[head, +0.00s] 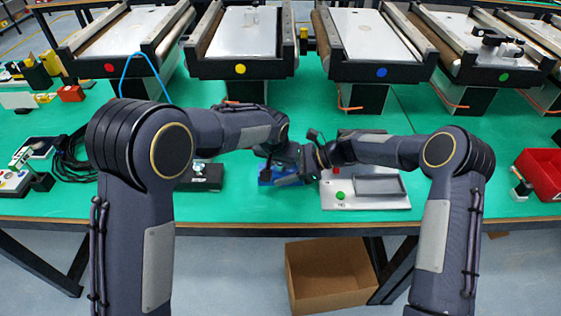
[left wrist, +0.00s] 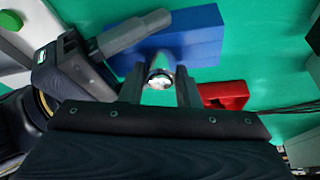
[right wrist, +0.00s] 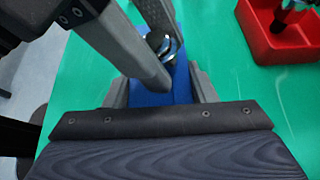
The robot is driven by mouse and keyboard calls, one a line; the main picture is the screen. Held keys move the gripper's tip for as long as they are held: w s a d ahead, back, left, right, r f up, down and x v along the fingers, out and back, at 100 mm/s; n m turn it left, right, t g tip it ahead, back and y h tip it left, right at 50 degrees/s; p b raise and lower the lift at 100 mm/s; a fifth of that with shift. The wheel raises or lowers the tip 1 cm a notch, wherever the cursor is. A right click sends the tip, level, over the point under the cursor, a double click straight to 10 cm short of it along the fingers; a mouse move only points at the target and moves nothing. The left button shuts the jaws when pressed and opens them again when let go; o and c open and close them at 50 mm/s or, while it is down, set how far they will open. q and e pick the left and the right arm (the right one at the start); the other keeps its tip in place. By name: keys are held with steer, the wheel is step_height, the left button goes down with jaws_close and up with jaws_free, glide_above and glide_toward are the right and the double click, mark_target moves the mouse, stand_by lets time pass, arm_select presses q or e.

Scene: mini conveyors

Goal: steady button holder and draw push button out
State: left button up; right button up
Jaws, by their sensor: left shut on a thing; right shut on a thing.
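The blue button holder (head: 264,174) lies on the green table near its front edge, partly covered by my grippers; it also shows in the left wrist view (left wrist: 195,35). My left gripper (left wrist: 160,88) is shut on the silver push button (left wrist: 159,77), whose bright round end shows between the fingers. My right gripper (right wrist: 160,92) is shut on the blue holder (right wrist: 160,98), its fingers on either side. The silver button (right wrist: 166,46) also shows at the holder in the right wrist view. How deep the button sits in the holder is hidden.
A red tray (right wrist: 268,52) with a part inside stands near the holder. A grey panel with a green button (head: 365,201) lies to the right, a black box (head: 203,177) to the left. Several conveyors (head: 240,68) line the back. A cardboard box (head: 328,278) is on the floor.

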arm_select(q)
steer(key=shift+r, duration=2.55)
arm_select(e)
steer(key=shift+d+f, duration=0.1)
steer(key=shift+f, duration=0.05)
steer(key=o, duration=0.8)
steer(key=shift+o, duration=0.2)
steer(key=v, duration=1.2)
arm_select(q)
steer(key=shift+s, duration=0.1)
arm_select(e)
steer(key=shift+s, duration=0.1)
